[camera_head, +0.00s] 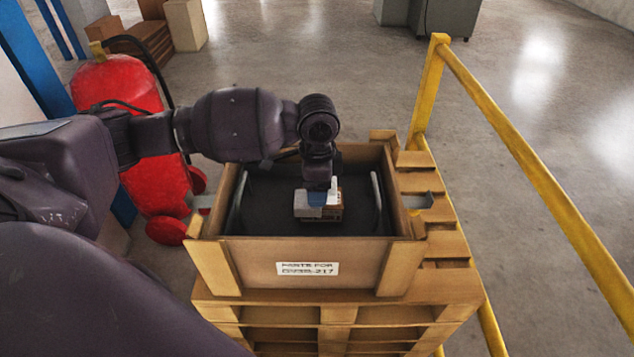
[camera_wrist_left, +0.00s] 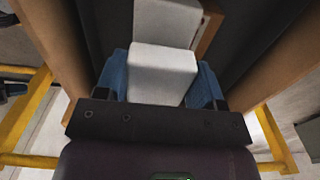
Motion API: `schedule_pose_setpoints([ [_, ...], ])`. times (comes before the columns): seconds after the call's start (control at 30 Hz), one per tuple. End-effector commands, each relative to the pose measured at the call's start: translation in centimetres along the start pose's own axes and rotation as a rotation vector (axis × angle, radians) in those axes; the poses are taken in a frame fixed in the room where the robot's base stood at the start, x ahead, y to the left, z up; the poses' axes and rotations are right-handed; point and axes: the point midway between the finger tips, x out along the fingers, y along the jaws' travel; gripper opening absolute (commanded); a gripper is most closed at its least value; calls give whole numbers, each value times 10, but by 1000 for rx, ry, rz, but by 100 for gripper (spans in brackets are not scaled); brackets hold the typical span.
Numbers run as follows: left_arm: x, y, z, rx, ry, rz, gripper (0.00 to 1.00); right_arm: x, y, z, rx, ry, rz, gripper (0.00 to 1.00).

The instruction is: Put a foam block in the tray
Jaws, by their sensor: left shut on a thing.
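My left gripper (camera_head: 318,198) reaches down into a wooden crate with a dark tray (camera_head: 262,205) inside it. In the left wrist view its blue fingers (camera_wrist_left: 163,85) are shut on a white foam block (camera_wrist_left: 162,73). The held block shows only partly in the head view (camera_head: 333,188). Another white block (camera_wrist_left: 168,22) lies just beyond it, beside a brown piece (camera_wrist_left: 208,30). In the head view these form a small white and brown cluster low in the tray. Whether the held block touches anything below cannot be told. My right gripper is not in view.
The wooden crate (camera_head: 240,260) has raised walls and a white label, and stands on stacked pallets (camera_head: 320,315). Metal handles (camera_head: 377,200) rise at the tray's sides. A yellow railing (camera_head: 540,180) runs along the right. A red tank (camera_head: 115,85) stands at the left.

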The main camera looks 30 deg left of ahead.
Motion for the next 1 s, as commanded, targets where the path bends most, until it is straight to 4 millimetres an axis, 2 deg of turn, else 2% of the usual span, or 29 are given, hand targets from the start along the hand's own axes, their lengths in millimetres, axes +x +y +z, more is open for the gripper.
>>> schedule_pose_setpoints([
  [0.03, 0, 0, 0, 0, 0, 0, 66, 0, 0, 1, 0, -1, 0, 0],
  [0.2, 0, 0, 0, 0, 0, 0, 88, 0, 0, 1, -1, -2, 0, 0],
  [0.57, -5, 0, 0, 0, 0, -2, 88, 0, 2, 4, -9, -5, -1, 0],
  [0.67, -18, -1, 0, -1, 2, -3, 88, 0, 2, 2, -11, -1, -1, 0],
  [0.87, -59, 0, 0, 0, 4, -7, 88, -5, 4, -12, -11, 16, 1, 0],
  [1.0, -87, -1, 0, 0, 3, -6, 88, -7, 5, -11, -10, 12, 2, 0],
])
